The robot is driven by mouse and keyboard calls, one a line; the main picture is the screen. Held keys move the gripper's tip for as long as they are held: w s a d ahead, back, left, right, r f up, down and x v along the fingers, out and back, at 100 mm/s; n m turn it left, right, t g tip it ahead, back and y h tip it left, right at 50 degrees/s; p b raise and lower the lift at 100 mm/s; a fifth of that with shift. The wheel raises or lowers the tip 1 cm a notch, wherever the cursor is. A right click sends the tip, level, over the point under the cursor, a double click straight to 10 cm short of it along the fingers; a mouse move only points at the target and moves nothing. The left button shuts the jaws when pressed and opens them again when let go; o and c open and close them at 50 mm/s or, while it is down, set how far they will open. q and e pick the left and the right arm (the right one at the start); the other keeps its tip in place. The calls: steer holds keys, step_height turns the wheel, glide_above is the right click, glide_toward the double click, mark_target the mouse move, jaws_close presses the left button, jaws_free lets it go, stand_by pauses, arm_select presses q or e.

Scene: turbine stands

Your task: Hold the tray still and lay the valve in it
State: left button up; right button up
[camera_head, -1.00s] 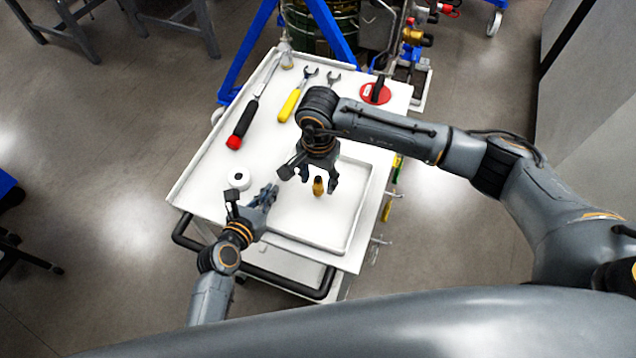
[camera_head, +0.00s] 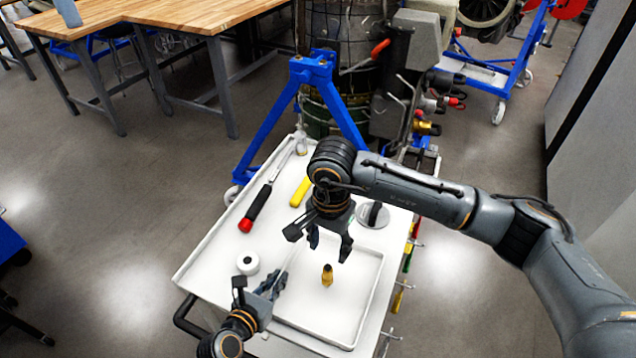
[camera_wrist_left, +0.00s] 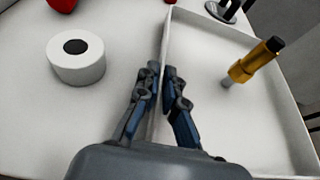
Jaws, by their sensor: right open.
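The white tray (camera_head: 345,312) lies on the cart top; its wall also shows in the left wrist view (camera_wrist_left: 215,22). The valve (camera_head: 327,276) is gold with a dark top and stands inside the tray, apart from the walls. It leans in the left wrist view (camera_wrist_left: 252,64), with a silver lower end at the tray floor. My left gripper (camera_head: 277,286) is shut on the tray's left wall, one finger on each side in the left wrist view (camera_wrist_left: 162,82). My right gripper (camera_head: 329,247) is open and empty just above the valve.
A white roll (camera_head: 248,262) sits left of the tray. A red-and-black handled tool (camera_head: 259,203) and a yellow-handled tool (camera_head: 301,192) lie farther back. A round grey item (camera_head: 373,215) lies behind the tray. A blue stand (camera_head: 262,135) rises behind the cart.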

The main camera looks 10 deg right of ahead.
arm_select(q)
steer(key=o, duration=0.3)
